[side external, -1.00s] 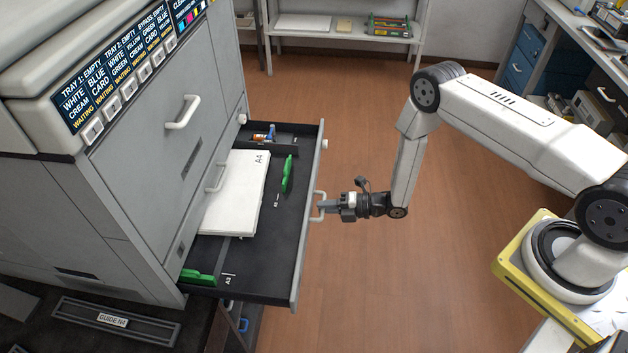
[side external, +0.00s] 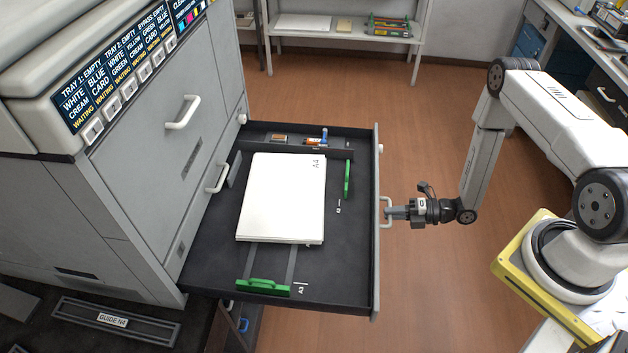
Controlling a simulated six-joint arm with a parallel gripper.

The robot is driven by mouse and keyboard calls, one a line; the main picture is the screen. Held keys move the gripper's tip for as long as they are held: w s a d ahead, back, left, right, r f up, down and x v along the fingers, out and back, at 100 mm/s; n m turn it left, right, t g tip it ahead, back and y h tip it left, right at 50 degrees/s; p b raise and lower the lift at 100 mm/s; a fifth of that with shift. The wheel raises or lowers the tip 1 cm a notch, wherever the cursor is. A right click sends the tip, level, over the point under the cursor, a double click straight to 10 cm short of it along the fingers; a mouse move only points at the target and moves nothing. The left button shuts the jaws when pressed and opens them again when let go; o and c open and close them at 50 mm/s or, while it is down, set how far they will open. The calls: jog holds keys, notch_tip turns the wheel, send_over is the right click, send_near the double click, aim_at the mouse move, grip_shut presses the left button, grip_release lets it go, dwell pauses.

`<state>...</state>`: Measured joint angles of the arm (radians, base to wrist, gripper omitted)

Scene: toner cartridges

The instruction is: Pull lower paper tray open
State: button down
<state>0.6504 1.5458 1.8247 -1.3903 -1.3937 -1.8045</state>
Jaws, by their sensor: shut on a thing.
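The lower paper tray (side external: 345,270) is pulled well out of the grey printer (side external: 140,180), over the floor. A stack of white paper (side external: 282,200) marked A4 lies in it. A green guide (side external: 347,178) stands right of the paper and another green guide (side external: 262,286) stands at its near side. The tray's front panel carries a light handle (side external: 387,212). My gripper (side external: 392,213) is shut on this handle from the right. The fingertips are small in this view.
An upper drawer with a white handle (side external: 183,113) is closed above the tray. A white shelf (side external: 345,38) stands behind.

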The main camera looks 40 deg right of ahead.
jog(key=shift+s+d, duration=0.2)
jog(key=shift+d, duration=0.1)
jog(key=c, duration=0.7)
grip_release()
jog(key=shift+o, duration=0.2)
jog(key=shift+s, duration=0.1)
jog(key=v, duration=0.7)
jog(key=shift+s+d, duration=0.2)
jog(key=shift+d, duration=0.05)
jog(key=shift+r, duration=0.1)
